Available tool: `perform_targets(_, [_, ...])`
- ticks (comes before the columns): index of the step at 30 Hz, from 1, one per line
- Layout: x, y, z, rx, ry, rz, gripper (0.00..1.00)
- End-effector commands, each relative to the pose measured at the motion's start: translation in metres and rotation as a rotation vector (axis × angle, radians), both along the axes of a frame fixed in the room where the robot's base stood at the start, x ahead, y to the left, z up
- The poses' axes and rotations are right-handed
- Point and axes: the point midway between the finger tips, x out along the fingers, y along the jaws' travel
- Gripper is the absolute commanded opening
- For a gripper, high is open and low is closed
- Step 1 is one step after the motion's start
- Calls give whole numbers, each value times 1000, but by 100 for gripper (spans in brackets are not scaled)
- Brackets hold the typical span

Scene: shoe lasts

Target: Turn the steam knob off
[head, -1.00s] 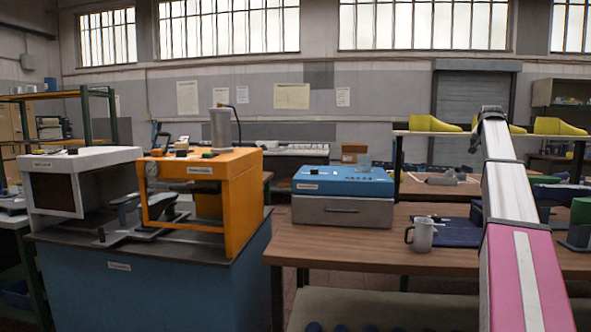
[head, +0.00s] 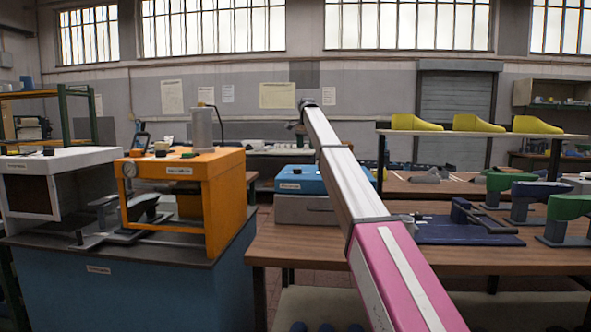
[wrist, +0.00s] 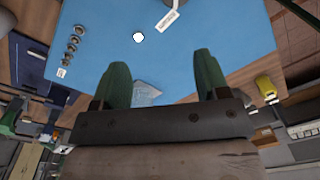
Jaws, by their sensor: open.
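The blue-topped machine (head: 300,181) stands on the wooden table, partly hidden behind my arm. A dark knob (head: 297,170) shows on its top at the left. I cannot read which knob is the steam one. My gripper (wrist: 163,70) is open, its green fingers apart above the blue top. A translucent object (wrist: 147,92) shows between them; no grip on it is visible.
An orange machine (head: 185,168) and a white machine (head: 60,165) stand on a blue cabinet (head: 130,290) at left. Yellow lasts (head: 478,123) line a shelf behind.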

Motion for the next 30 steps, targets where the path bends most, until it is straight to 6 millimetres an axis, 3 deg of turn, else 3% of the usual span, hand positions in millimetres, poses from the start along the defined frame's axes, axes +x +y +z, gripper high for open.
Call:
perform_targets(1, [-1, 18, 0, -4, 18, 2, 68])
perform_targets(3, [-3, 32, 0, -8, 35, -1, 68])
perform_targets(6, [-6, 42, -2, -12, 48, -2, 68])
perform_targets(14, [-7, 42, -21, -12, 50, -3, 68])
perform_targets(30, [-7, 42, -104, -12, 48, -3, 68])
